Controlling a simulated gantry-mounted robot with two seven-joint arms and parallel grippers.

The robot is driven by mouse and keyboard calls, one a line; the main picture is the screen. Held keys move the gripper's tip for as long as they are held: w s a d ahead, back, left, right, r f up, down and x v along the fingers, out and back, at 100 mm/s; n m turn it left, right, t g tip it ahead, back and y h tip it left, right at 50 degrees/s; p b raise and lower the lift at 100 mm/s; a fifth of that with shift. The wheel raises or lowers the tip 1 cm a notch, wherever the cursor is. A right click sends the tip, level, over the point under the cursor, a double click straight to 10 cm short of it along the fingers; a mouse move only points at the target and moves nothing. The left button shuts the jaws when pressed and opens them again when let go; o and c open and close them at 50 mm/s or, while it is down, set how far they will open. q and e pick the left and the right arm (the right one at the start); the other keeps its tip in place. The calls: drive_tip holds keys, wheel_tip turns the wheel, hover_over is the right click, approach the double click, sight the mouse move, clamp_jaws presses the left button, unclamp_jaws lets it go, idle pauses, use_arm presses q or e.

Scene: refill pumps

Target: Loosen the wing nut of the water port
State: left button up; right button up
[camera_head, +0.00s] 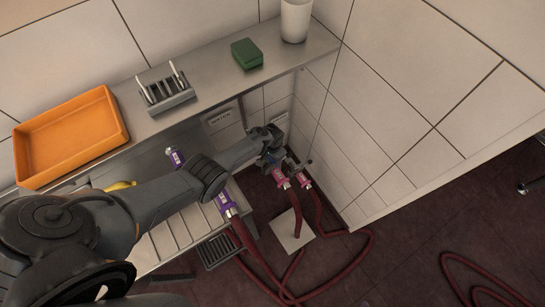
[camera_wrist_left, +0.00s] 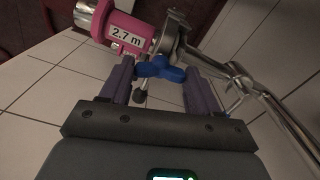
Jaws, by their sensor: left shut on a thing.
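The wing nut sits on a metal clamp (camera_wrist_left: 172,38) beside a pink coupling (camera_wrist_left: 125,34) labelled "2.7 m". In the head view my left gripper (camera_head: 271,155) is at the wall ports, just above two pink hose couplings (camera_head: 281,178). The wing nut is mostly hidden by the gripper there. A sign reading "WATER" (camera_head: 221,118) is on the wall to the left. My right gripper is not in view.
A metal shelf (camera_head: 215,78) holds a rack (camera_head: 165,92), a green sponge (camera_head: 247,54) and a white cup (camera_head: 296,20). An orange tray (camera_head: 70,137) is at the left. A metal pipe (camera_wrist_left: 285,115) runs right of the gripper.

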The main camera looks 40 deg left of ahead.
use_arm(q)
drive_tip(key=n, duration=0.3)
drive_tip(key=shift+n, duration=0.4)
drive_tip(key=n, duration=0.3)
drive_tip(key=shift+n, duration=0.3)
drive_tip(key=n, duration=0.4)
drive_tip(key=shift+n+b, duration=0.35)
drive_tip(key=shift+n, duration=1.55)
drive_tip(key=o, duration=1.1)
drive_tip(key=shift+c, duration=0.2)
drive_tip(key=shift+r, duration=0.1)
